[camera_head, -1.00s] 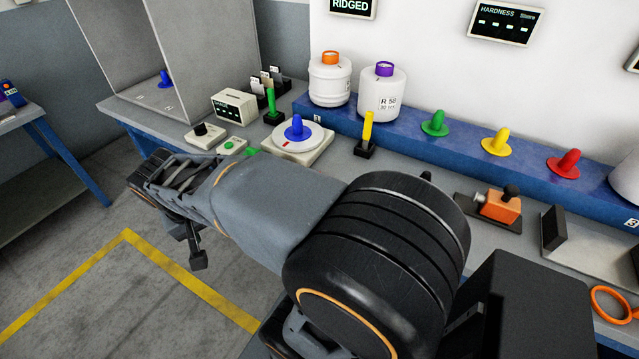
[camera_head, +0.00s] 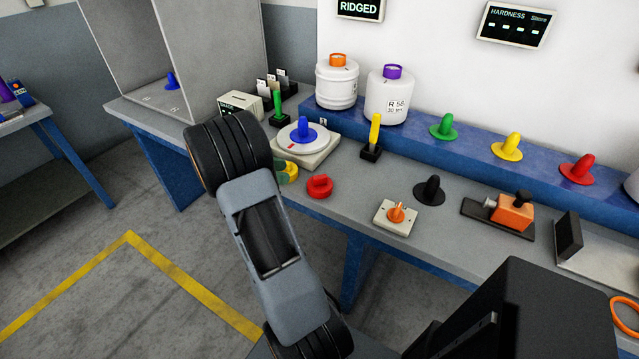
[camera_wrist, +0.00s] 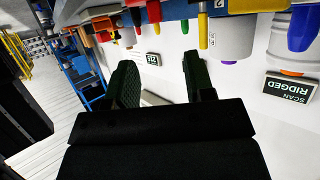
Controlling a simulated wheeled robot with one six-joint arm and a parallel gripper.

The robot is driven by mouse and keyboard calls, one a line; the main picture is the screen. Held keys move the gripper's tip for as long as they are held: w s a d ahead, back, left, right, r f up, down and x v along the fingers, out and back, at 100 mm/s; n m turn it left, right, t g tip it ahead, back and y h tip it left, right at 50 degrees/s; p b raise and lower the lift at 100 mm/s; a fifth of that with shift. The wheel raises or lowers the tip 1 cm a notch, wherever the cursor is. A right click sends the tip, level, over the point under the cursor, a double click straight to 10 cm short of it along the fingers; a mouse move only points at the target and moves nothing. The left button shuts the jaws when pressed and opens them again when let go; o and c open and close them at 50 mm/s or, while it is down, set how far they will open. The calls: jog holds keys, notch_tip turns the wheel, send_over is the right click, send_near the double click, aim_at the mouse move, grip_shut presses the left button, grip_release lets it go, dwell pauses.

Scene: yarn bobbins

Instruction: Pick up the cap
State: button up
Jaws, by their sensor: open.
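Several cone-shaped caps with round flanges show in the head view, and I cannot tell which one is meant. A green cap (camera_head: 445,126), a yellow cap (camera_head: 507,146) and a red cap (camera_head: 579,169) stand on the blue ledge. A blue cap (camera_head: 304,131) stands on the round white plate, and a black cap (camera_head: 431,191) on the bench. My gripper (camera_wrist: 161,66) shows in the wrist view with its two dark fingers apart and nothing between them. The wrist view looks upside down. My gripper is not visible in the head view.
The grey bench (camera_head: 462,247) holds a low red knob (camera_head: 320,186), a box with an orange knob (camera_head: 396,214) and an orange clamp (camera_head: 512,212). White bobbins (camera_head: 386,97) stand on the ledge. A yellow post (camera_head: 375,134) rises beside the round plate.

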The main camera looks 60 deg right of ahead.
aim_at(315, 178)
jog(key=x, duration=0.5)
jog(key=shift+s+d+f+p, duration=0.1)
jog(key=shift+s+p, duration=0.05)
jog(key=shift+p, duration=0.2)
jog(key=shift+p+x, duration=0.9)
jog(key=shift+x, duration=1.75)
jog(key=shift+s, duration=0.15)
jog(key=shift+c, duration=0.2)
grip_shut()
